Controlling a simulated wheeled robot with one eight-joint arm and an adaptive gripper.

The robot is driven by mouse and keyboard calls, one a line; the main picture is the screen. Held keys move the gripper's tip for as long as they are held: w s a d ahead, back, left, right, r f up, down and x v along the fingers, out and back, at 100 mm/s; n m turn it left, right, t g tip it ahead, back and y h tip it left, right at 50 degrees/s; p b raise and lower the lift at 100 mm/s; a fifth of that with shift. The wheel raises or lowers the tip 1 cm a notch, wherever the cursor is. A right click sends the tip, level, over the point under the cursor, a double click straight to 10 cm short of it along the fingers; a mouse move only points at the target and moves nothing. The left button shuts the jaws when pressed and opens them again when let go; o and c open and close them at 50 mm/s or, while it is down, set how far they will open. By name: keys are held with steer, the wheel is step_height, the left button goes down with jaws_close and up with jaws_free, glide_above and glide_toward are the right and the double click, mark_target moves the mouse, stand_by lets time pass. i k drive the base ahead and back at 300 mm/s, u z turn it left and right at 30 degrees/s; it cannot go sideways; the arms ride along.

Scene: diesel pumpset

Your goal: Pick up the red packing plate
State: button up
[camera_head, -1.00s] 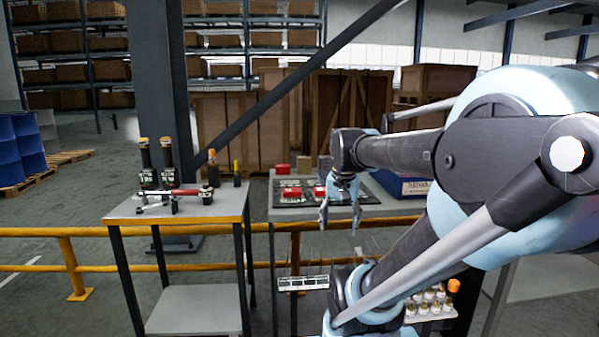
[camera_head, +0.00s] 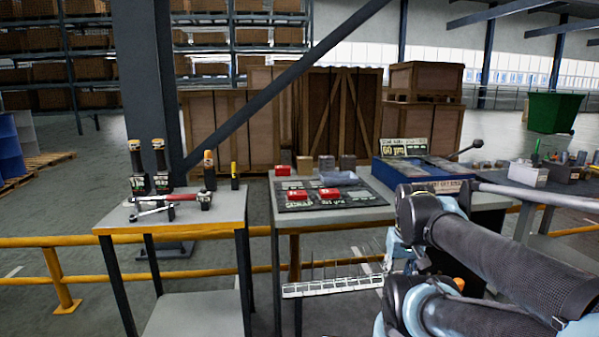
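Several small red blocks are in view. Two red pieces, a left one (camera_head: 298,196) and a right one (camera_head: 329,194), lie on a dark mat (camera_head: 360,204) on the middle table. A third red block (camera_head: 283,170) sits behind them at the table's back left. At this size I cannot tell which is the red packing plate. My gripper (camera_head: 398,256) hangs low at the right front of this table, right of the mat and apart from the red pieces. It is partly hidden by my arm, and its fingers are not clear.
A blue tray (camera_head: 385,174) with a sign stands right of the mat. The left table (camera_head: 225,208) holds a red-handled tool (camera_head: 170,199) and dark upright cylinders (camera_head: 160,165). A yellow rail (camera_head: 75,241) runs past the tables. A white rack (camera_head: 330,287) hangs low in front.

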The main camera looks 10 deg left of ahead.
mark_target(278, 168)
steer(key=k, duration=1.85)
steer(key=u, duration=0.5)
steer(key=i, duration=1.7)
steer(key=z, duration=0.05)
